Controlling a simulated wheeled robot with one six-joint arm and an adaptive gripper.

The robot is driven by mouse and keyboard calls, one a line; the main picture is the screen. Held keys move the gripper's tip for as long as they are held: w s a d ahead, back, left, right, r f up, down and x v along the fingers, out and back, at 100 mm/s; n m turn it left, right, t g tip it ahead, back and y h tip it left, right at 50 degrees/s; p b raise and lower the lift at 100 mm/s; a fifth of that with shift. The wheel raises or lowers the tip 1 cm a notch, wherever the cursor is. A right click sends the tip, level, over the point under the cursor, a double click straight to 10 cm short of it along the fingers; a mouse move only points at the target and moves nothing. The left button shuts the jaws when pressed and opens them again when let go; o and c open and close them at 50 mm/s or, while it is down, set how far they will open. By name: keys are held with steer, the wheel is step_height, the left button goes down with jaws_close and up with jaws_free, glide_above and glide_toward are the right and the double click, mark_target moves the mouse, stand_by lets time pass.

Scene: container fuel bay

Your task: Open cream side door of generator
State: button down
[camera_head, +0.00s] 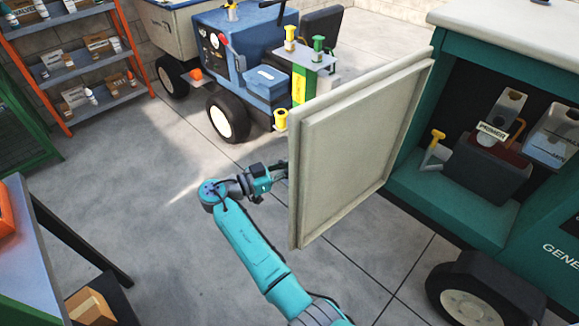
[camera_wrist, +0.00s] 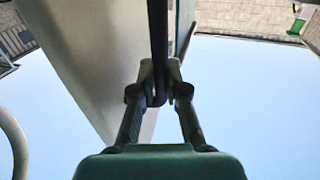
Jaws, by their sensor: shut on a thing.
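The cream side door (camera_head: 358,140) stands swung out from the teal generator (camera_head: 420,190), and the generator's inside shows on the right. In the wrist view the door (camera_wrist: 95,60) fills the upper left. My gripper (camera_head: 277,172) is at the door's free left edge in the head view. In the wrist view my gripper (camera_wrist: 160,85) is shut on a dark bar, the door handle (camera_wrist: 158,45), which runs between the fingertips. The handle is mostly hidden in the head view.
Inside the generator are a dark box marked PRIMER (camera_head: 490,160) and a yellow-handled lever (camera_head: 434,150). A blue tractor (camera_head: 260,60) stands behind the door. Orange shelves (camera_head: 75,62) stand at the back left, a table (camera_head: 50,250) at the near left. Floor between is clear.

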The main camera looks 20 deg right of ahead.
steer(key=shift+w, duration=0.25)
steer(key=c, duration=1.2)
jaws_free()
steer(key=a, duration=1.2)
steer(key=shift+s, duration=0.15)
steer(key=shift+s+f, duration=0.1)
